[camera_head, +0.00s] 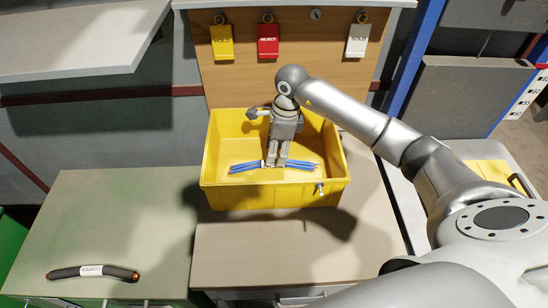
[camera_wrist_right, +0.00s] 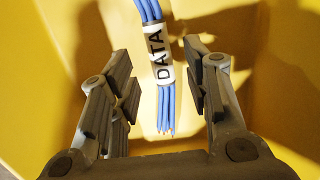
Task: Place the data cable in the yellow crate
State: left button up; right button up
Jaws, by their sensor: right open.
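The data cable (camera_head: 245,167) is a bundle of blue strands inside the yellow crate (camera_head: 270,196). In the right wrist view, the cable (camera_wrist_right: 151,12) has a white label reading DATA. My right gripper (camera_head: 276,163) reaches down into the crate over the middle of the cable. Its fingers (camera_wrist_right: 162,88) are open, one on each side of the label, with a gap on both sides. The gripper hides the cable's middle in the head view. Whether the cable lies fully on the crate floor is hard to tell. My left gripper is not in view.
A black cable (camera_head: 93,271) with a white label lies on the greenish table (camera_head: 110,215) at left. Yellow, red (camera_head: 268,40) and white tags hang on the wooden board behind the crate. The bench in front of the crate is clear.

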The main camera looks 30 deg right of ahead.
notch_tip(320, 180, up, 8)
jog(key=d, duration=0.1)
jog(key=shift+s, duration=0.3)
